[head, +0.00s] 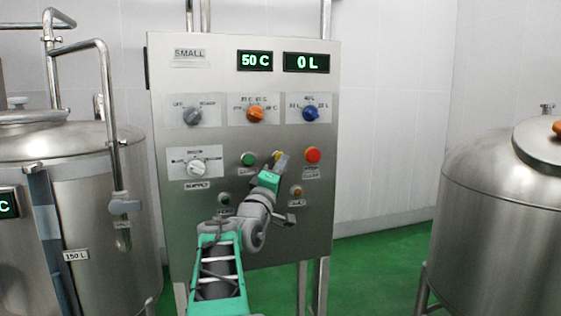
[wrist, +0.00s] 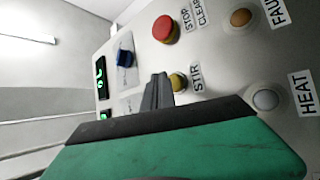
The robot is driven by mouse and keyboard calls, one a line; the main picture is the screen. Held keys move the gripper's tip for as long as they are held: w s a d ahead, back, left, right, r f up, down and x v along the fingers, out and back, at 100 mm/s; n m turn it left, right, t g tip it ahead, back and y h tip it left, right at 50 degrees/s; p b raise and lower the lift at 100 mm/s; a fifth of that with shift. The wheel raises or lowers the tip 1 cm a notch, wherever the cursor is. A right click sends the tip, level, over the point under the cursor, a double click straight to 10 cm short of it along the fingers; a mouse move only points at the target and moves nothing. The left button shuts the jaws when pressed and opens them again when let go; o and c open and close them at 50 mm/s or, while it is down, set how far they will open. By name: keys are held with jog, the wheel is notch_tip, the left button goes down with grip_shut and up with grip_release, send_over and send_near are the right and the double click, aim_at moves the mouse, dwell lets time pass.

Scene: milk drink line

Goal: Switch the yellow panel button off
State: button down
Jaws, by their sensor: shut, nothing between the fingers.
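The steel control panel (head: 221,60) stands upright ahead of me. In the head view the yellow button (head: 277,154) sits between the green and red buttons, partly hidden by my gripper (head: 281,163). In the wrist view the yellow button (wrist: 178,82), labelled STIR, shows just beside the tips of my gripper (wrist: 158,92). My fingers are shut and empty, pointing at the panel next to this button. I cannot tell whether they touch it, or whether the button is lit.
Close by are the green button (head: 248,159), the red button (head: 313,155) labelled STOP CLEAR, and the HEAT (wrist: 265,99) and FAULT (wrist: 240,17) lamps. Orange (head: 256,114) and blue (head: 310,113) knobs sit above. Steel tanks stand left (head: 95,190) and right (head: 500,220).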

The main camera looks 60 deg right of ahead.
jog(key=shift+s+a+b, duration=1.75)
jog(key=shift+s+a, duration=0.35)
